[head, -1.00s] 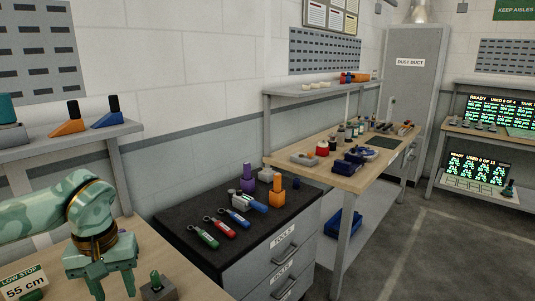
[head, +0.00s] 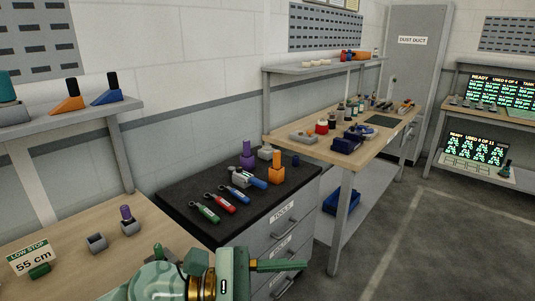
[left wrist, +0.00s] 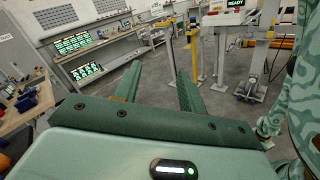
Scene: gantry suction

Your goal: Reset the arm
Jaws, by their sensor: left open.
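My left gripper (head: 282,264) is at the bottom centre of the head view, in front of the dark-topped drawer cabinet, with its fingers pointing right. In the left wrist view its two green fingers (left wrist: 157,88) stand apart with nothing between them, and they point out over the open floor. My patterned left arm (head: 165,280) runs along the bottom of the head view. My right gripper is in neither view.
A wooden bench (head: 60,236) at left bears a grey block (head: 96,242), a purple-topped piece (head: 126,215) and a "LOW STOP 55 cm" sign (head: 33,257). The cabinet (head: 175,197) carries several tools. Open floor (head: 420,245) lies right.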

